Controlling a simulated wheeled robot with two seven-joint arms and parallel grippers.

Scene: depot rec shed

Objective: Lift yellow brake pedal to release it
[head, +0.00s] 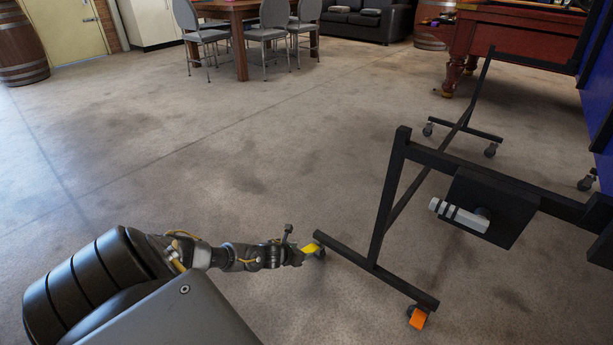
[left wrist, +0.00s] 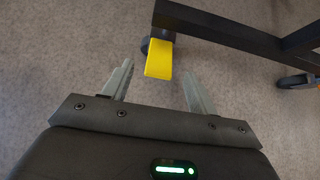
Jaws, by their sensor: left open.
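The yellow brake pedal (head: 311,249) is on the caster at the near-left end of the black frame's foot bar (head: 345,254). My left gripper (head: 297,257) is low by the floor, just left of the pedal. In the left wrist view the yellow pedal (left wrist: 158,60) lies ahead of the open fingers (left wrist: 157,90), near the line between them. The fingers look empty, and whether they touch the pedal I cannot tell. The caster wheel (left wrist: 144,46) is partly hidden behind the pedal. My right gripper is in neither view.
An orange pedal (head: 418,318) is on the caster at the bar's other end. A black box with a white handle (head: 458,214) hangs on the frame. A pool table (head: 510,38), chairs and a table (head: 240,45) stand farther back. The floor to the left is clear.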

